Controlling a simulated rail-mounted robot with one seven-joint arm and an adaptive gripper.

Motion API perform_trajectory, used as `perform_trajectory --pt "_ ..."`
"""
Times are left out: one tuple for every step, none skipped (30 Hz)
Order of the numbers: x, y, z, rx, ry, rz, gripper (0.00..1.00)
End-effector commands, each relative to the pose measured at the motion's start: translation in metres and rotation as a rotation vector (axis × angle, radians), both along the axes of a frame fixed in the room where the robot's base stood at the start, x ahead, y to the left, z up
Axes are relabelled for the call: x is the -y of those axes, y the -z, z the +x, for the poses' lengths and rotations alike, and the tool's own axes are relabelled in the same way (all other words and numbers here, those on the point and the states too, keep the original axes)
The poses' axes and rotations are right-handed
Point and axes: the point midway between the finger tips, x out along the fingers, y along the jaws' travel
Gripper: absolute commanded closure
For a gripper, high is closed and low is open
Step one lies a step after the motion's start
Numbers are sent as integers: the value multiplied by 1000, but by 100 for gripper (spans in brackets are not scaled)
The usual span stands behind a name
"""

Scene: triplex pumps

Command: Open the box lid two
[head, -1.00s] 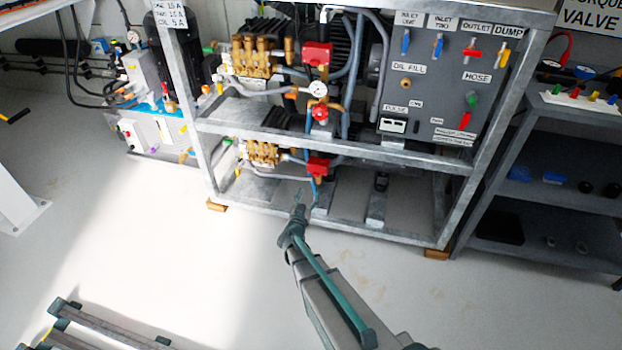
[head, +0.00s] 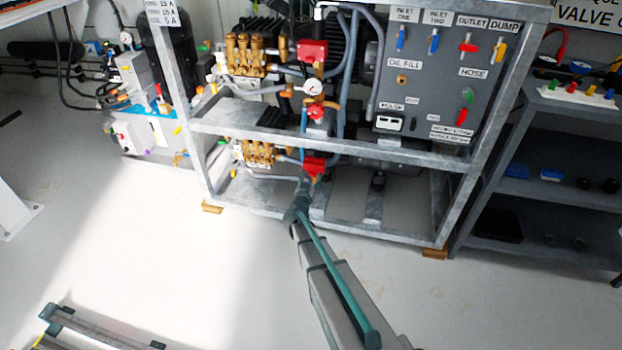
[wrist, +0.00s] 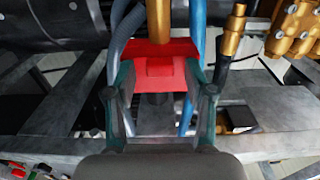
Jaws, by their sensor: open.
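My gripper (wrist: 162,82) is open, with its two green fingers on either side of a red block (wrist: 166,66) in the wrist view. I cannot tell whether the fingers touch it. In the head view my gripper (head: 303,187) is at the lower part of the pump frame, just below the lower red block (head: 315,166); its fingertips are hard to make out there. An upper red block (head: 312,50) sits higher on the pumps. I cannot identify a lid numbered two on any box.
The grey metal frame (head: 330,145) has bars close around my gripper. Blue hoses (wrist: 197,35) and brass fittings (wrist: 293,30) are close by. A labelled valve panel (head: 437,85) stands above right. Dark shelves (head: 545,205) stand right.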

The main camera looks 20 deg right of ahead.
Motion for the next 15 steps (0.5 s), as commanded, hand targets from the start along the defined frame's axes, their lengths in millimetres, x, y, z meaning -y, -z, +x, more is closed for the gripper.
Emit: perform_trajectory --pt "0 0 0 0 0 0 46" --pt "0 0 0 0 0 0 46" --pt "0 0 0 0 0 0 46" --pt "0 0 0 0 0 0 46" --pt "0 0 0 0 0 0 46" --pt "0 0 0 0 0 0 49" --pt "0 0 0 0 0 0 54" --pt "0 0 0 0 0 0 59" --pt "0 0 0 0 0 0 66" --pt "0 0 0 0 0 0 71" --pt "0 0 0 0 0 0 76" --pt "0 0 0 0 0 0 82" --pt "0 0 0 0 0 0 88" --pt "0 0 0 0 0 0 92" --pt "0 0 0 0 0 0 99"
